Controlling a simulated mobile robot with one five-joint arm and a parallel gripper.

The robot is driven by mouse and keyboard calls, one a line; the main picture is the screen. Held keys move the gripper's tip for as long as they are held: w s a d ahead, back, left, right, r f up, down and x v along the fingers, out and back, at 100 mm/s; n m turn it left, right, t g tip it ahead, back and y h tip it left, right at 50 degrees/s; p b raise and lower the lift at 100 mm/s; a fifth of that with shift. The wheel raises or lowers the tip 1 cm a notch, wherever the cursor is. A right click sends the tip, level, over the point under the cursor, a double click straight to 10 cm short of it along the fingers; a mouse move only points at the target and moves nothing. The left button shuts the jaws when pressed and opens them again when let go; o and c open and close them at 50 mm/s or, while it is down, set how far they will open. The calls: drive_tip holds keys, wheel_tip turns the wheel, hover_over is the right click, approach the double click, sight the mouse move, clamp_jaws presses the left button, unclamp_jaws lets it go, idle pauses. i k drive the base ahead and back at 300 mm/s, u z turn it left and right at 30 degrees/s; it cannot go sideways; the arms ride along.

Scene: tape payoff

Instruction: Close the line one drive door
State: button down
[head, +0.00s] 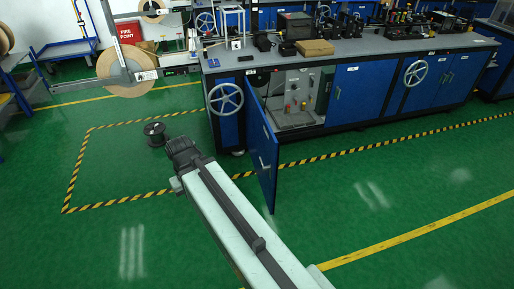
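A blue cabinet door (262,155) hangs open at the front of the long grey-topped bench. It swings out toward me and shows nearly edge-on, with a small handle on its face. Behind it the cabinet opening (296,92) shows a pale panel with small fittings inside. My arm reaches up from the bottom of the head view. My gripper (181,150) is dark and lies left of the open door, apart from it in the picture. Its fingers are too small and dark to tell whether they are open or shut.
A handwheel (226,99) is on the bench front left of the opening. A tape reel (126,72) stands at upper left. Green floor right of the door is clear.

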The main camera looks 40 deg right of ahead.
sight(262, 142)
drive_tip(key=u, duration=0.15)
drive_tip(key=i, duration=1.4)
drive_tip(key=u, duration=0.3)
